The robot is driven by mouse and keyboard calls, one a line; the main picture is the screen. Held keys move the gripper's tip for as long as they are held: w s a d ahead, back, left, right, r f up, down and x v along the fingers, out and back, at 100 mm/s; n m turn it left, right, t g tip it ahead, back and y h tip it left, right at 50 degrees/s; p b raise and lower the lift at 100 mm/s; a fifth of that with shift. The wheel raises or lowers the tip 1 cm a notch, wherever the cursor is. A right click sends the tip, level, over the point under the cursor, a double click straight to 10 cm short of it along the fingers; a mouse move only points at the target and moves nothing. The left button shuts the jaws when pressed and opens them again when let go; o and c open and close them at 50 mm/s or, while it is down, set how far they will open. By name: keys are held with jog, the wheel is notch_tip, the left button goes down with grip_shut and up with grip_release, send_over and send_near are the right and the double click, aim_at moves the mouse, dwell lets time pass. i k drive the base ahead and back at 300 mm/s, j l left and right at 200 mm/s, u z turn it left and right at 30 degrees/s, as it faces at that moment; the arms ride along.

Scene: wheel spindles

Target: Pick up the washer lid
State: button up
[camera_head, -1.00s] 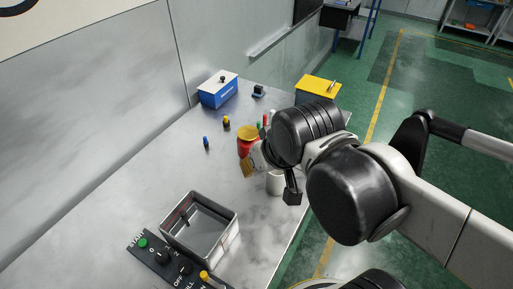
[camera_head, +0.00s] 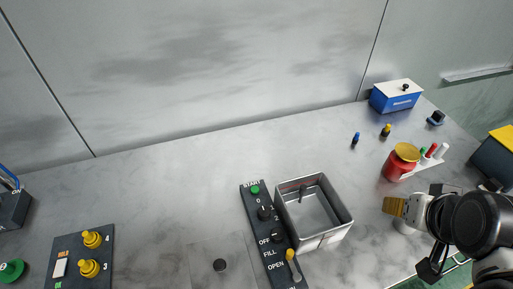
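My gripper (camera_head: 432,267) is at the far right, partly hidden by my arm's dark joint, well away from the lid. I cannot make out both fingertips or whether it holds anything.
A control panel (camera_head: 256,222) with knobs stands between lid and box. Yellow-knobbed panel (camera_head: 72,262) is at left. A red jar (camera_head: 400,165), a brush (camera_head: 395,207), small pegs and a blue box (camera_head: 396,97) are at right. The table's middle left is clear.

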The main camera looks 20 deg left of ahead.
aim_at(223, 261)
jog(key=u, duration=1.95)
